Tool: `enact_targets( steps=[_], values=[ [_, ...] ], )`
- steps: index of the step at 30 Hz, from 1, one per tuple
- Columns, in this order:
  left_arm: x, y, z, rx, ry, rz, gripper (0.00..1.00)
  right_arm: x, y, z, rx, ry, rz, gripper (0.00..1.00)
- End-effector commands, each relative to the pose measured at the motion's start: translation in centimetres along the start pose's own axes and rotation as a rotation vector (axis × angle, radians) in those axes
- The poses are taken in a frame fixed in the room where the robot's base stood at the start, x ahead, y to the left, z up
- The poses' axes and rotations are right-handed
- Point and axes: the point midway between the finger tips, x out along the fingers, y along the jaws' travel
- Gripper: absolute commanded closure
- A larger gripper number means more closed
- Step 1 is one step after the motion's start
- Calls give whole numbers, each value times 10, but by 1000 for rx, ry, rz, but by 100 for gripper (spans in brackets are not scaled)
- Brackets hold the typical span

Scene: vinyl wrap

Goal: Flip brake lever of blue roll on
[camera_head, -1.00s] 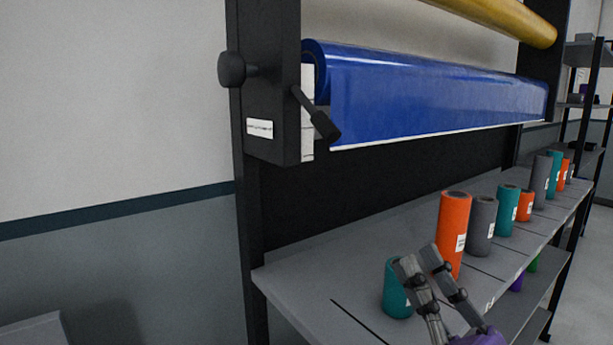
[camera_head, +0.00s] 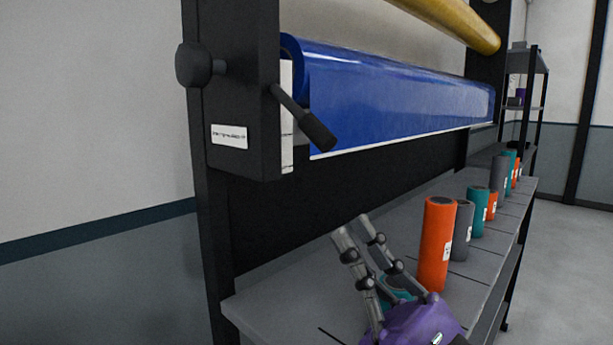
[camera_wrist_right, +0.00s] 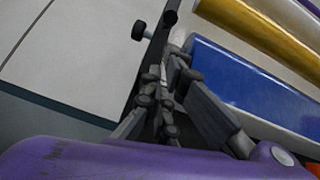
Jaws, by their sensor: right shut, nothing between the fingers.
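The blue roll (camera_head: 400,95) hangs on the black rack, and it also shows in the right wrist view (camera_wrist_right: 245,82). Its brake lever (camera_head: 305,118) is a black handle at the roll's left end, slanting down to the right across the roll's edge. My right gripper (camera_head: 354,226) is below and to the right of the lever, apart from it, with its fingers pointing up. It is shut and empty. In the right wrist view its fingers (camera_wrist_right: 166,75) cover the area by the roll's end, and I cannot make out the lever there. My left gripper is not in view.
A black round knob (camera_head: 193,65) sticks out left of the rack's black end post (camera_head: 240,85). A yellow roll (camera_head: 450,22) hangs above. On the grey shelf (camera_head: 290,285) below stand several tubes, including an orange one (camera_head: 436,243). A teal one is partly behind my gripper.

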Motion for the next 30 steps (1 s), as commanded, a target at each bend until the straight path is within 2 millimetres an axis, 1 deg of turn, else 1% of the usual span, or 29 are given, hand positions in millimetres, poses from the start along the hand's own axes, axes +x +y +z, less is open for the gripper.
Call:
enact_targets(
  steps=[5,8,15,18,21,25,30],
  values=[
    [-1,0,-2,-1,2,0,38,4,0,0,1,-1,0,100],
    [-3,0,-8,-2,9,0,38,15,0,2,1,-3,2,100],
    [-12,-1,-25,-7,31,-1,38,60,0,4,-1,-5,3,100],
    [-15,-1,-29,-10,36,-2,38,77,0,4,0,-5,3,100],
    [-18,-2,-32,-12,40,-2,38,89,0,3,0,-3,2,100],
    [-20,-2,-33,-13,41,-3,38,98,0,1,0,-1,1,100],
    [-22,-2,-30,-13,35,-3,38,100,0,0,1,1,0,100]
  ],
)
